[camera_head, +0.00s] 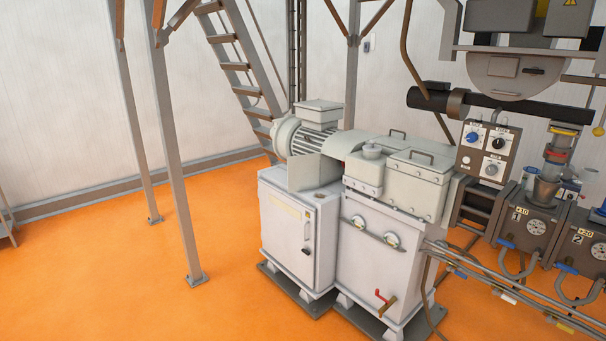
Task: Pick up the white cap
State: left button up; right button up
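Neither of my grippers is in view, and nothing is seen touching the cap.
The motor (308,140) stands left of the cap, above a white cabinet (297,227). A control box (489,148) and numbered units stand at the right, with pipes (510,290) in front. Steel posts (180,170) and stairs (240,65) stand left. Orange floor (110,275) is free.

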aim_at(372, 148)
jog(key=i+j+z, duration=0.15)
jog(key=i+z, duration=0.2)
jog(key=i, duration=0.3)
jog(key=i+j+z, duration=0.4)
jog(key=i, duration=0.2)
jog(key=i+j+z, duration=0.35)
jog(key=i, duration=0.25)
